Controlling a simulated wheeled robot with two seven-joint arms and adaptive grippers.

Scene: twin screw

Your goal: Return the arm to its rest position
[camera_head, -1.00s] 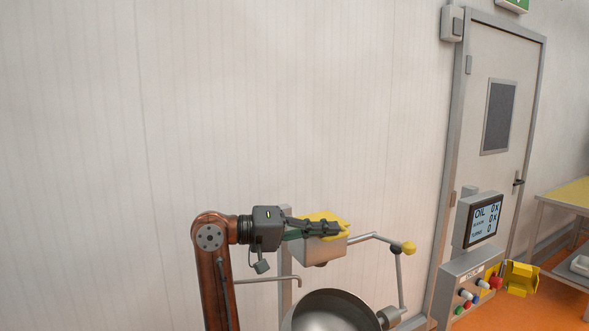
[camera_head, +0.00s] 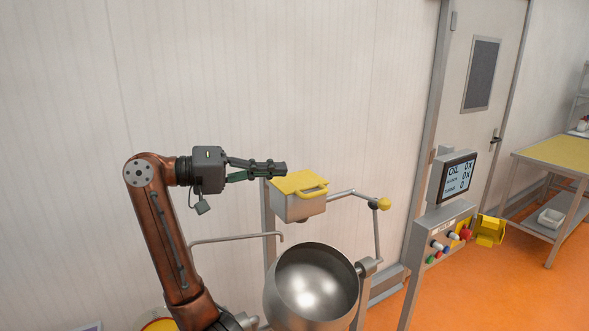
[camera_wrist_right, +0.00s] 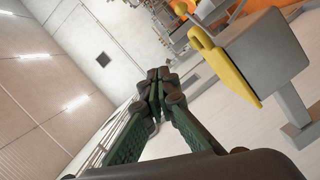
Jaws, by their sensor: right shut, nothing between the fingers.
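My right gripper (camera_head: 279,170) is shut and empty, held level in the air just left of and a little above the yellow-lidded metal box (camera_head: 297,205). A small gap shows between the fingertips and the box in the head view. In the right wrist view the fingers (camera_wrist_right: 159,78) are closed together with nothing between them. The yellow lid (camera_head: 299,182) lies flat on the box, and in the wrist view it (camera_wrist_right: 222,66) stands to the right of the fingers. My left gripper is not in view.
A steel bowl (camera_head: 312,283) stands below the box. A thin bent pipe (camera_head: 238,238) reaches over from the left. A lever with a yellow knob (camera_head: 384,203) is right of the box. A control panel with a screen (camera_head: 456,178) stands farther right. The wall side above is clear.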

